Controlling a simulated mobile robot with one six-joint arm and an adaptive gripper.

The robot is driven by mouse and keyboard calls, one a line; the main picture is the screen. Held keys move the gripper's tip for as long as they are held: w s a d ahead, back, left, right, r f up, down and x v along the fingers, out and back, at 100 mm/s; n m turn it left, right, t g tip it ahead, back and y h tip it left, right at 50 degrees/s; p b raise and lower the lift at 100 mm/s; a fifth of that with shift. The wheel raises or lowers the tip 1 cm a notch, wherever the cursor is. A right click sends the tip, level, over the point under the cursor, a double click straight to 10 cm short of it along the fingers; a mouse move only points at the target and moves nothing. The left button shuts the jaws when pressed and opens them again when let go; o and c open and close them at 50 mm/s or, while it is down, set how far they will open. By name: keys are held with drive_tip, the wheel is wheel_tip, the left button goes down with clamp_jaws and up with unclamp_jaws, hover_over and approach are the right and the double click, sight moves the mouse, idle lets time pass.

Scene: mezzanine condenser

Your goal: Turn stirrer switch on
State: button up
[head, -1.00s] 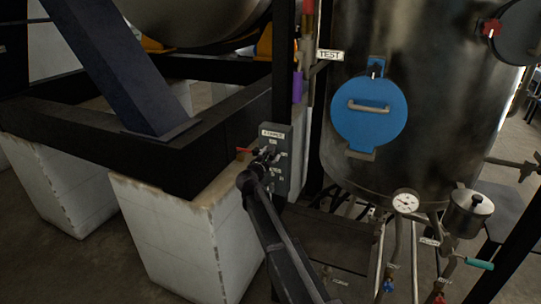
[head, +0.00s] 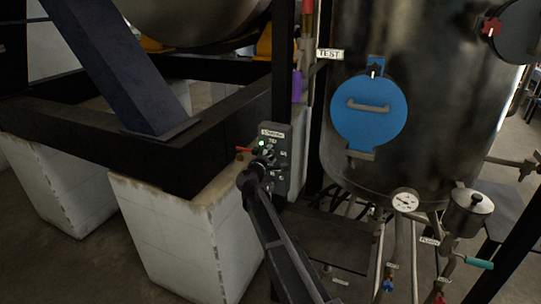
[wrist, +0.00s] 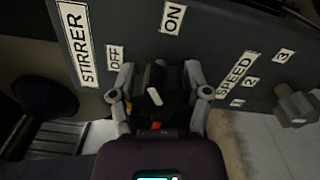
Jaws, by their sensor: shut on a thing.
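The grey control box (head: 283,165) with the stirrer switch stands on the post left of the big tank in the head view. In the wrist view the black switch knob (wrist: 154,92) sits between the OFF label (wrist: 115,58) and the ON label (wrist: 172,18). A green light (head: 262,143) is lit there.
A SPEED knob (wrist: 296,104) is at the right in the wrist view. In the head view a black frame (head: 215,150) on white blocks stands left. The tank with a blue hatch (head: 368,112), pipes and a gauge (head: 405,201) stands right.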

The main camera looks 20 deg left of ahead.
drive_tip(key=m, duration=0.6)
drive_tip(key=shift+w+a, duration=0.1)
drive_tip(key=shift+w, duration=0.05)
idle(0.4)
drive_tip(key=o, duration=1.2)
drive_tip(key=shift+f, duration=0.1)
drive_tip(key=shift+s, duration=6.05)
